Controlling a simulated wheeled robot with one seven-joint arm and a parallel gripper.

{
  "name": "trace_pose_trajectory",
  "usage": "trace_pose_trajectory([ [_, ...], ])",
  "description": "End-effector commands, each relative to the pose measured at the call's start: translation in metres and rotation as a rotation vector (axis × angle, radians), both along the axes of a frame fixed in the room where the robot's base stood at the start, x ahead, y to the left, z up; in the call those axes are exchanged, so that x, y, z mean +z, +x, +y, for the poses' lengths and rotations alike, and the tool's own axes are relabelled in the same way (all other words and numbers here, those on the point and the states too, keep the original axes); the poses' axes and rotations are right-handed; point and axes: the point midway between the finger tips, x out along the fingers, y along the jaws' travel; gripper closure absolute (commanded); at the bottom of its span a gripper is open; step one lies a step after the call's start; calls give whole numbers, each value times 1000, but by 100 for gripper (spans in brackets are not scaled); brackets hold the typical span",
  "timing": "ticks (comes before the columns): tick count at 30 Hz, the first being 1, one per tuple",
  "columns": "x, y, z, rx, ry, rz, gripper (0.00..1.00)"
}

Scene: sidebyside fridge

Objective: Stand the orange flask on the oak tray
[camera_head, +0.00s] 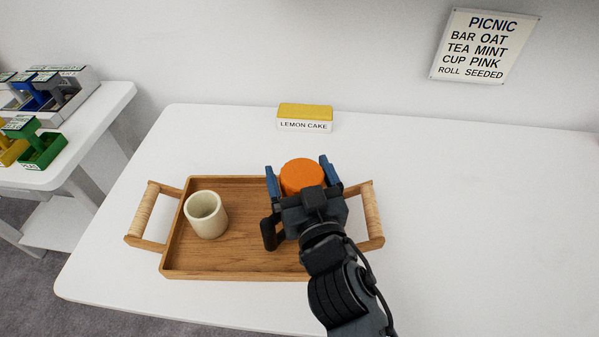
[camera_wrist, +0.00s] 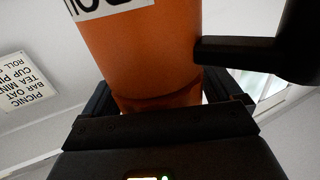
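The orange flask (camera_head: 302,175) is between the two blue-tipped fingers of my gripper (camera_head: 301,178), over the right part of the oak tray (camera_head: 235,273). The fingers press close on both sides, and my gripper looks shut on it. In the wrist view the flask (camera_wrist: 140,55) fills the upper middle, with part of a white label and a black handle-like part (camera_wrist: 235,50) sticking out to the right. My gripper and arm hide the flask's lower part, so I cannot tell whether it touches the tray.
A cream cup (camera_head: 206,216) stands on the tray's left half. A yellow lemon cake box (camera_head: 304,116) sits behind on the white table (camera_head: 470,230). A picnic sign (camera_head: 484,46) hangs on the wall. A side table (camera_head: 95,120) at left holds boxed items. The table's right side is clear.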

Motion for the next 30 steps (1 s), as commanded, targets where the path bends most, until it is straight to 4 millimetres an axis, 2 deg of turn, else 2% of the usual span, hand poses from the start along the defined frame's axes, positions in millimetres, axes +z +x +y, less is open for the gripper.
trace_pose_trajectory([
  [2,0,0,0,0,0,0,0],
  [12,5,0,0,0,0,0,0],
  [16,-1,-19,-7,0,-1,2,0],
  [24,-1,-71,-25,-1,0,1,0],
  [30,0,-100,-34,-1,-1,2,0],
])
